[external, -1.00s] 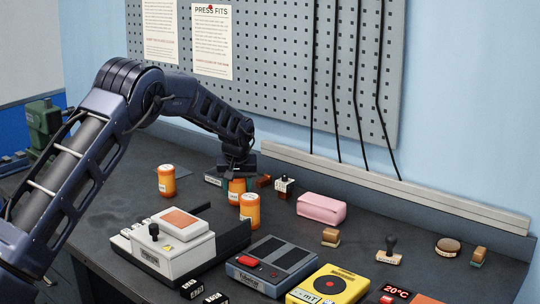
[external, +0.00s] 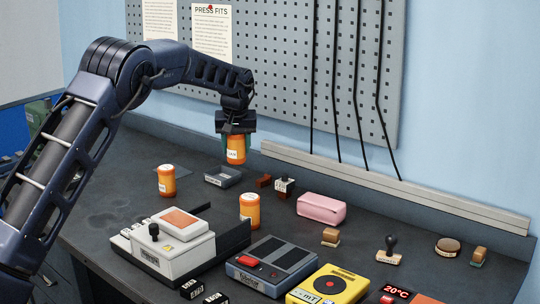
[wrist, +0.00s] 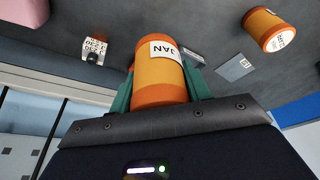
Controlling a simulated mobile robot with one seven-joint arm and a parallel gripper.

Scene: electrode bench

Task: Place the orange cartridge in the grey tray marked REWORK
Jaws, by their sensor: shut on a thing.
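My gripper (external: 236,134) is shut on an orange cartridge (external: 236,150) and holds it upright above the bench. In the wrist view this cartridge (wrist: 160,72) sits between the green fingers, with a white label reading JAN. A small grey tray (external: 234,181) lies on the bench below and slightly left of the held cartridge; its marking is too small to read. Two similar orange cartridges stand on the bench, one left of the tray (external: 166,181) and one in front of it (external: 250,210). One also shows in the wrist view (wrist: 268,30).
A white device with a black lever (external: 172,240) stands in front. A small stamp-like item (external: 283,188), a brown block (external: 264,181) and a pink pouch (external: 321,208) lie right of the tray. The pegboard (external: 290,70) rises behind. The bench left of the tray is partly clear.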

